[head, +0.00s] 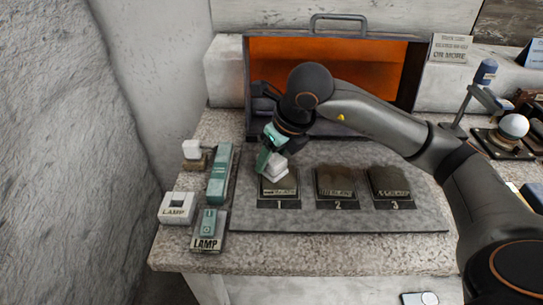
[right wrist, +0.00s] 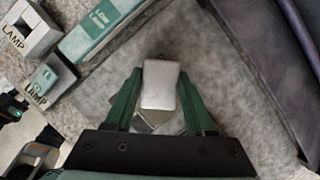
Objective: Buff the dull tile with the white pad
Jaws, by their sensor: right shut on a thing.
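My right gripper (head: 270,157) is shut on a white pad (head: 276,168), held over the tile marked 1 (head: 279,189) on the grey mat. In the right wrist view, the pad (right wrist: 160,88) sits between the two green fingers (right wrist: 160,100). The pad covers the upper part of tile 1; I cannot tell whether it touches the tile. Tile 2 (head: 336,184) and tile 3 (head: 389,184) lie to its right, both dark brown and rough-looking. I cannot tell from the surfaces which tile is dull. My left gripper is not in view.
At the left are a long green LOW LAMP box (head: 219,175), two small LAMP switches, one white (head: 177,207) and one green (head: 209,225), and a white-topped block (head: 192,150). An orange-lit opening (head: 340,68) is behind. A stand with a white sphere (head: 513,126) is at right.

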